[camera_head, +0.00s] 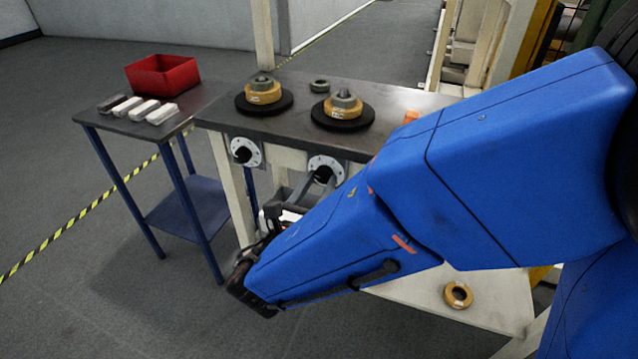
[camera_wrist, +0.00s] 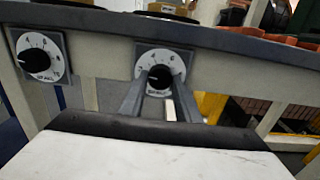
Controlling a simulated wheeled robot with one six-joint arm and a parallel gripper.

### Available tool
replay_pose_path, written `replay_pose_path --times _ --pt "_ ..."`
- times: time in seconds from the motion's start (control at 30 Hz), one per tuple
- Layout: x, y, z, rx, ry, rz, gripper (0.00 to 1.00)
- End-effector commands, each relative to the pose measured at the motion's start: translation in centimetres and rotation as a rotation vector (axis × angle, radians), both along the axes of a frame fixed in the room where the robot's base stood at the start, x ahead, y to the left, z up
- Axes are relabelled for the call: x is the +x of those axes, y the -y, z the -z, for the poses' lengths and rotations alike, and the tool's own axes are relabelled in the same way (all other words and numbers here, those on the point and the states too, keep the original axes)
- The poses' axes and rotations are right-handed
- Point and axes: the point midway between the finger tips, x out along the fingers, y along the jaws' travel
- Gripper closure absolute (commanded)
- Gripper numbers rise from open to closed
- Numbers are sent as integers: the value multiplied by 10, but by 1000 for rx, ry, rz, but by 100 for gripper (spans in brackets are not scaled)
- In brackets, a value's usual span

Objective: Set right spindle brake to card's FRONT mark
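The right brake dial has a white scale plate and a black knob; it shows in the head view (camera_head: 326,166) and the wrist view (camera_wrist: 160,66). My gripper is at this dial in the head view (camera_head: 318,180). In the wrist view its two grey fingers (camera_wrist: 160,84) stand apart, one on each side of the black knob. I cannot tell whether they touch it. The knob's pointer and the scale lettering are partly hidden or too small to read. I cannot make out the card with the FRONT mark.
The left dial (camera_head: 246,152) is on the same bench front, also in the wrist view (camera_wrist: 40,57). Two spindles with yellow spools (camera_head: 263,92) (camera_head: 342,104) stand on the bench top. A side table holds a red bin (camera_head: 162,74) and pale bars (camera_head: 144,110). A yellow ring (camera_head: 458,295) lies on the lower shelf.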

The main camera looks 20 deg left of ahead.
Motion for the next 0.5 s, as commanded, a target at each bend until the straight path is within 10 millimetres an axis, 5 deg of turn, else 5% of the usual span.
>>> replay_pose_path --times 0.5 --pt "0 0 0 99 8 1 92"
